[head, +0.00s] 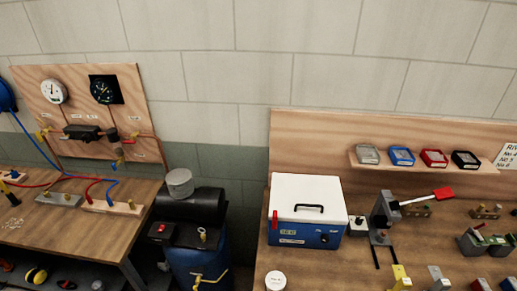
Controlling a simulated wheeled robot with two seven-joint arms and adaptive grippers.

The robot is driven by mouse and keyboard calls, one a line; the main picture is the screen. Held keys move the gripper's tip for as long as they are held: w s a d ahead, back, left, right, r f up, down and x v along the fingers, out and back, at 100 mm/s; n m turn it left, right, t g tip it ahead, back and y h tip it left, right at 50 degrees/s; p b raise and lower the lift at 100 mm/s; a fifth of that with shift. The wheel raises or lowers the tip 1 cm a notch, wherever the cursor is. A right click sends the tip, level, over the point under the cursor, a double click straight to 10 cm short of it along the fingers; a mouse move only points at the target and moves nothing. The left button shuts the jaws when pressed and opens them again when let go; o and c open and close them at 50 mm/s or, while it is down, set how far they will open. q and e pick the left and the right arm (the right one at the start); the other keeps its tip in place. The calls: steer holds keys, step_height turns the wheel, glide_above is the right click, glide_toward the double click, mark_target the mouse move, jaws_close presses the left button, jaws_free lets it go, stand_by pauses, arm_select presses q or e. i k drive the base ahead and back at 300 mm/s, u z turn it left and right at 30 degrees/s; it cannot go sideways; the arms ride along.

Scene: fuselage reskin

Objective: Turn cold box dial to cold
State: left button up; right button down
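The cold box (307,197) is a blue box with a white lid and a black handle on top. It stands on the wooden bench at the middle right, and its lid is shut. A small dark round dial (324,238) is on the right part of its blue front face. Small white marks sit above the dial, but they and the dial's pointer are too small to read. A small greenish display (287,232) is at the left of the front. Neither of my grippers shows in the head view.
A red-handled press or lever tool (384,215) and a small switch box stand right of the cold box. A round white-topped item (275,280) lies in front of it. A blue tank (195,267) stands in the gap between the two benches. Small coloured trays (402,156) sit on a back shelf.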

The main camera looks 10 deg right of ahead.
mark_target(325, 237)
steer(key=u, duration=1.6)
steer(key=i, duration=1.05)
steer(key=z, duration=3.25)
steer(key=k, duration=0.65)
steer(key=z, duration=0.05)
steer(key=i, duration=0.65)
steer(key=u, duration=0.05)
